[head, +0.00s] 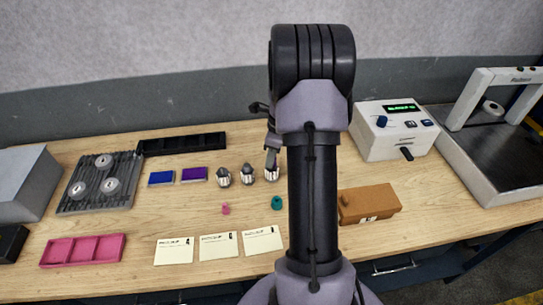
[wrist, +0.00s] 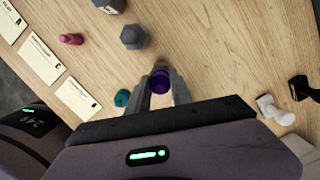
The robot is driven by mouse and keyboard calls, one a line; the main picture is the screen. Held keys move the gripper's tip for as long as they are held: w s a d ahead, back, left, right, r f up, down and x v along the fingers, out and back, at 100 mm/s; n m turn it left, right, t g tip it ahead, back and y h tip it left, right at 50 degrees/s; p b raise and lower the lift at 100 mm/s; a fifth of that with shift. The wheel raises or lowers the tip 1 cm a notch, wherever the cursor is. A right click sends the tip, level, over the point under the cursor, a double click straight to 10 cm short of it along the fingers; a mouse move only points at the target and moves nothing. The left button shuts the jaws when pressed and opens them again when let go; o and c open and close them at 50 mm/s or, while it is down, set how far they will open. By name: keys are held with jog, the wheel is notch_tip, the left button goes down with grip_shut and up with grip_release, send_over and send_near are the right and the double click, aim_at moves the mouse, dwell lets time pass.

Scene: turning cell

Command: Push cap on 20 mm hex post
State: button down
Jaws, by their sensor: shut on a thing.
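My gripper (wrist: 160,84) is shut on a purple round cap (wrist: 160,81), seen from above between the fingertips. In the head view my gripper (head: 271,158) is at the rightmost of three grey posts (head: 272,174) standing in a row. The cap and fingers hide that post in the wrist view, so I cannot tell whether the cap touches or sits on it. The middle post (head: 247,175) and left post (head: 223,177) are uncapped; the middle one (wrist: 133,37) looks hexagonal from above. I cannot read which post is 20 mm.
A pink cap (head: 225,208) and a teal cap (head: 277,203) stand loose in front of the posts. Three cards (head: 219,246) lie nearer. A brown box (head: 370,203) is to the right. Blue (head: 161,178) and purple (head: 194,174) blocks are left of the posts.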

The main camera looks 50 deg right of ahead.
jog(key=c, duration=0.6)
grip_release()
jog(key=shift+r, duration=0.1)
notch_tip(320, 180, up, 4)
jog(key=p, duration=0.3)
jog(key=shift+r+p, duration=0.4)
jog(key=shift+r, duration=0.1)
jog(key=shift+f, duration=0.1)
grip_shut()
dwell(0.7)
jog(key=shift+f, duration=0.15)
